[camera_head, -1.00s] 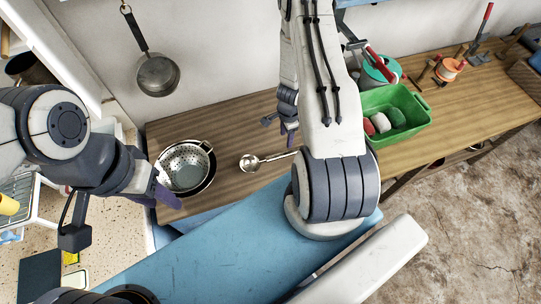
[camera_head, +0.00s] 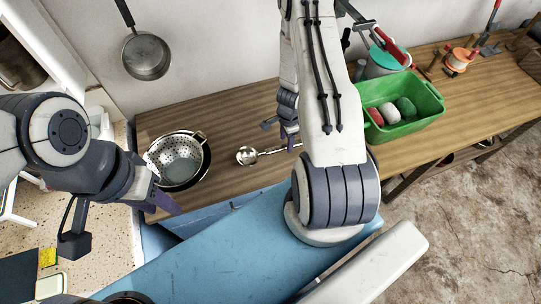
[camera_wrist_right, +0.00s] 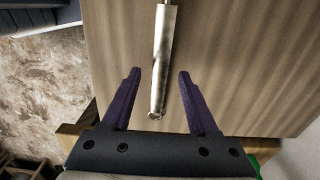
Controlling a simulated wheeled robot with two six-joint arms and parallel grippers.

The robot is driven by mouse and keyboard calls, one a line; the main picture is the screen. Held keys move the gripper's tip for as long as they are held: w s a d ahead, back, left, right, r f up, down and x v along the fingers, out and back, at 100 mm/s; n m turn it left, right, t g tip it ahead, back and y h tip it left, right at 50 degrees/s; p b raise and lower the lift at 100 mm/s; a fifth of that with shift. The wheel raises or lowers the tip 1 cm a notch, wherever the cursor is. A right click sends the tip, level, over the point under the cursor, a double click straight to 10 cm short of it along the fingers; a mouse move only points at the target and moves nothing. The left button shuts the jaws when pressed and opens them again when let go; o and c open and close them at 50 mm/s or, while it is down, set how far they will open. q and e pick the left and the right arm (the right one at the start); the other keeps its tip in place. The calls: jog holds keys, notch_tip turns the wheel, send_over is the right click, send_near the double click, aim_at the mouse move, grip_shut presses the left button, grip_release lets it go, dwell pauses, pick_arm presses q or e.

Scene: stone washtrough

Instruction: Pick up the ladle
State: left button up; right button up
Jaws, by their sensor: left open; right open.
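The ladle (camera_head: 247,156) lies on the wooden table, its silver bowl to the left and its handle running right, partly hidden behind my right arm. In the right wrist view the handle (camera_wrist_right: 163,60) lies lengthwise, its end between the two open purple fingers of my right gripper (camera_wrist_right: 158,95), touching neither in the picture. In the head view my right gripper (camera_head: 283,135) is over the table beside the handle, partly hidden by my own arm. My left gripper (camera_head: 165,203) is open and empty at the left, in front of the colander and away from the ladle.
A metal colander (camera_head: 181,160) sits left of the ladle on the wooden table (camera_head: 222,120). A green bin (camera_head: 425,112) with several items stands right of my right arm. A pan (camera_head: 146,56) hangs on the wall. Table space between colander and ladle is clear.

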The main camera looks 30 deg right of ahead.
notch_tip(320, 180, down, 2)
jog(key=shift+f+b, duration=0.15)
jog(key=shift+b, duration=0.4)
pick_arm(q)
notch_tip(320, 180, down, 2)
jog(key=shift+f, duration=0.1)
pick_arm(e)
grip_shut()
